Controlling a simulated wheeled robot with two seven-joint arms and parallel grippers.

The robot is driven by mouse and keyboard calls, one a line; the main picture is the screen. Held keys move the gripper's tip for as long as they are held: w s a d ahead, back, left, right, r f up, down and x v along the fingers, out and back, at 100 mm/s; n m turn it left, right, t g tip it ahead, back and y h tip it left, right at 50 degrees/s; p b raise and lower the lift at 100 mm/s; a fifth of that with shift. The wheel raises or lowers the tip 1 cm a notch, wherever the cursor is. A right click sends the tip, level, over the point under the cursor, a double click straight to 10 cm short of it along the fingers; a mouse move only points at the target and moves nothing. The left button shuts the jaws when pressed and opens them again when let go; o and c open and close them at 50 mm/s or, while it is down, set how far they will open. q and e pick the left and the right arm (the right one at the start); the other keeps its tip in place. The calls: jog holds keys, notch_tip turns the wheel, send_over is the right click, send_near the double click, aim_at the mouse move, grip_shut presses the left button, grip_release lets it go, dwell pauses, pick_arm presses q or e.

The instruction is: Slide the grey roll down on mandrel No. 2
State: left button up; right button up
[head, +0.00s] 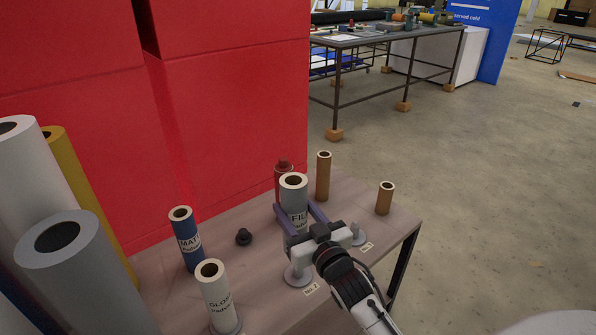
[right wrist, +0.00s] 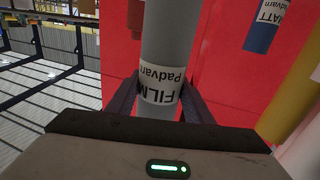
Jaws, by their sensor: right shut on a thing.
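The grey roll (head: 294,192), labelled FILM, stands upright with its open top ring showing. My right gripper (head: 294,210) is shut on it, one finger on each side. In the right wrist view the grey roll (right wrist: 167,40) runs up between the fingers, its label upside down. The flange of mandrel No. 2 (head: 298,277) shows on the table below the roll, beside its "No.2" tag (head: 310,289). The roll's lower end and the mandrel's post are hidden by my gripper, so I cannot tell how far the roll is around it. My left gripper is not in view.
Another mandrel flange (head: 357,237) is just right of my gripper. Large rolls crowd the left.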

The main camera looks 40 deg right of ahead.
jog(key=shift+w+d+r+p, duration=0.25)
jog(key=shift+w+d+r, duration=0.05)
jog(key=shift+d+r, duration=0.2)
jog(key=shift+w+d+r+p, duration=0.25)
jog(key=shift+d+r, duration=0.1)
jog(key=shift+r, duration=0.1)
jog(key=shift+d, duration=0.1)
jog(key=shift+m+h, duration=0.3)
notch_tip(320, 180, down, 7)
jog(key=b, duration=0.4)
jog(key=shift+f+b, duration=0.15)
jog(key=shift+b, duration=0.2)
jog(key=shift+f, duration=0.25)
